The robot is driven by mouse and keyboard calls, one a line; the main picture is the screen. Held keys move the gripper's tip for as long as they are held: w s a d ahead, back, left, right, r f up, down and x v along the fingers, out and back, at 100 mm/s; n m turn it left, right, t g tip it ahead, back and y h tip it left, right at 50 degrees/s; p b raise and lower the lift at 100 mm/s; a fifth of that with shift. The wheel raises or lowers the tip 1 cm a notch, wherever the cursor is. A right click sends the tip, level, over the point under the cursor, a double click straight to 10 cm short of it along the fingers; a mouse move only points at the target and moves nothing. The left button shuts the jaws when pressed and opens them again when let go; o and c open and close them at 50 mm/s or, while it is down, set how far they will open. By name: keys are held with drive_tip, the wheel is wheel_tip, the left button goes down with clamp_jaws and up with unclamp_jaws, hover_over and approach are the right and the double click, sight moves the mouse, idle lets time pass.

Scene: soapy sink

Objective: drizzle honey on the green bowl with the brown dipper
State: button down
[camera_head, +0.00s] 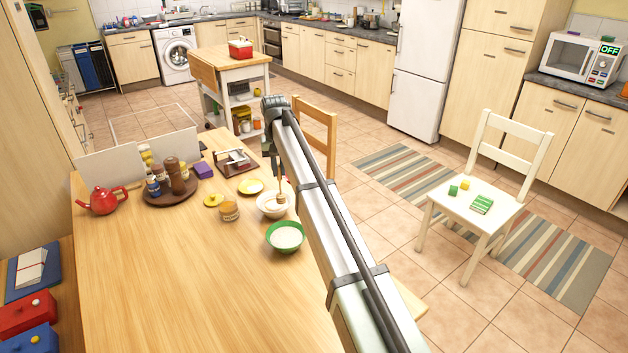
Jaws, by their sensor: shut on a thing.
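The green bowl (286,236), with pale white contents, stands on the wooden table near its right edge. Just behind it is a whitish bowl (271,206). The brown dipper (280,190) is upright over this whitish bowl, its lower end at or inside the rim; I cannot tell if it touches. My gripper (277,173) points down above the whitish bowl, shut on the dipper's upper part, with its fingers small and partly hidden by my arm. An amber honey jar (229,211) with a label stands left of the bowls, and a yellow lid (213,200) lies beside it.
A yellow plate (251,187), a purple box (203,170), a dark tray (236,165), a round brown tray (160,199) with jars and mills, and a red teapot (103,200) are behind and left. The table's near left part is clear. A wooden chair (318,120) stands behind my arm.

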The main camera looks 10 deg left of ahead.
drive_tip(key=s+a+r+n, duration=0.1)
drive_tip(key=a+r, duration=0.1)
drive_tip(key=a, duration=0.8)
drive_tip(key=a+r+n, duration=0.1)
drive_tip(key=a+r, duration=0.1)
drive_tip(key=a, duration=0.8)
wheel_tip(320, 180, down, 11)
drive_tip(key=shift+d, duration=0.25)
drive_tip(key=shift+s, duration=0.1)
drive_tip(key=shift+r, duration=0.15)
idle(0.6)
